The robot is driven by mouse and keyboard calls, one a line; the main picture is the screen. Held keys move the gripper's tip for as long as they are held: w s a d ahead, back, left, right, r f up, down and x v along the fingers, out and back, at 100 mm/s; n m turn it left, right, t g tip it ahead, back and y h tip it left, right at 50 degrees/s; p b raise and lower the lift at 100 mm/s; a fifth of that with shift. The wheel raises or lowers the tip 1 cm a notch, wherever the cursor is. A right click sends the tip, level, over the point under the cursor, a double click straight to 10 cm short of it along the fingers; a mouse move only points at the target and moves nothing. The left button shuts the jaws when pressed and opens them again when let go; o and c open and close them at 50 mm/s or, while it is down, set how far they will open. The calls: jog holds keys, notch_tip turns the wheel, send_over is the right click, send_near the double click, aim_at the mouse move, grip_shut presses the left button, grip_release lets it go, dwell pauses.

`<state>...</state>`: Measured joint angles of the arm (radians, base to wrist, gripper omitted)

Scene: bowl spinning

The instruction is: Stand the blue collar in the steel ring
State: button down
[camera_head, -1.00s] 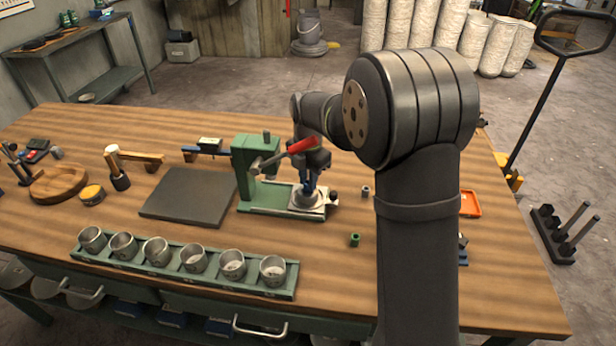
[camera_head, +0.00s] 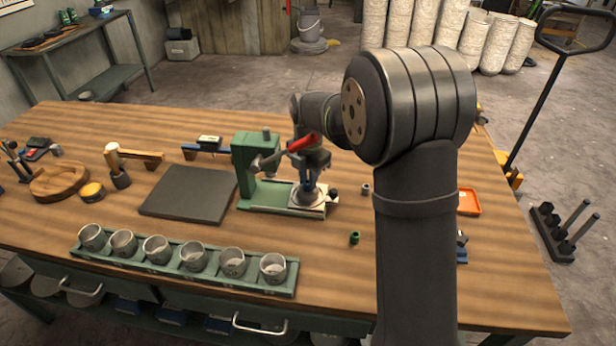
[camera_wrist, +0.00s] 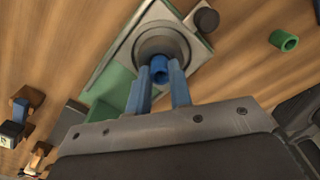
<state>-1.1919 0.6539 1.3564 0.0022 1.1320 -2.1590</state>
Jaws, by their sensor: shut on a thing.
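The blue collar (camera_wrist: 159,70) is a short blue tube between my fingertips in the wrist view. My gripper (camera_wrist: 162,82) is shut on it. The collar is over the middle of the steel ring (camera_wrist: 163,32), a round grey piece on a pale square plate. I cannot tell whether the collar is inside the ring or just above it. In the head view my gripper (camera_head: 309,190) points down at the steel ring (camera_head: 307,199) on the green press base (camera_head: 262,206). The collar is too small to make out there.
The green press (camera_head: 250,165) with its red-handled lever (camera_head: 301,143) stands close beside my gripper. A dark knob (camera_wrist: 206,18) sits at the plate's corner. A green collar (camera_head: 354,238) stands on the bench to the right. A rack of steel cups (camera_head: 185,265) lies in front.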

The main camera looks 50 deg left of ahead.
jog(key=c, duration=1.2)
grip_release()
jog(key=shift+o, duration=0.3)
jog(key=o, duration=0.3)
jog(key=shift+r, duration=4.05)
